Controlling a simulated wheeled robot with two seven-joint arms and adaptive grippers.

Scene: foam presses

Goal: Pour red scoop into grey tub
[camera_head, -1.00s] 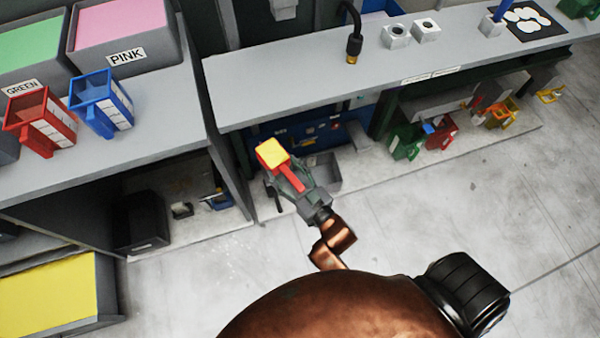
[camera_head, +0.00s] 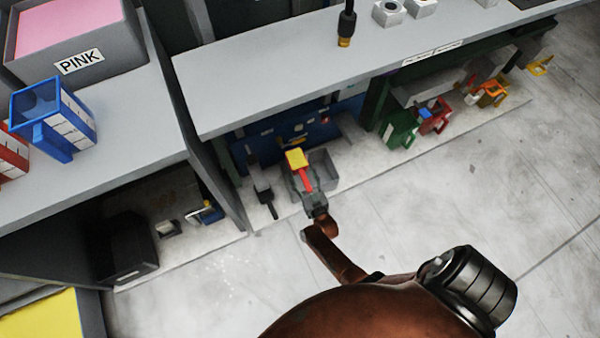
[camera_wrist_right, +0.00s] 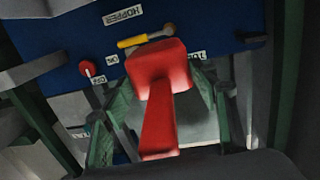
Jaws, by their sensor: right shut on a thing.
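The red scoop (camera_head: 304,178) is held by my right gripper (camera_head: 306,184), with yellow material (camera_head: 296,158) showing in its bowl in the head view. The wrist view shows the red scoop (camera_wrist_right: 161,70) from behind, its handle between the green fingers of my right gripper (camera_wrist_right: 160,100). The grey tub (camera_head: 329,168) stands low under the bench, just right of the scoop in the head view. In the wrist view a pale area behind the scoop may be the tub, but I cannot tell. My left gripper is not in view.
A blue panel (camera_wrist_right: 75,82) with a HOPPER label and a red knob (camera_wrist_right: 87,68) stands behind the scoop. The grey bench top (camera_head: 270,75) overhangs the area. Green (camera_head: 400,130) and red (camera_head: 436,116) containers stand to the right. Open floor lies in front.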

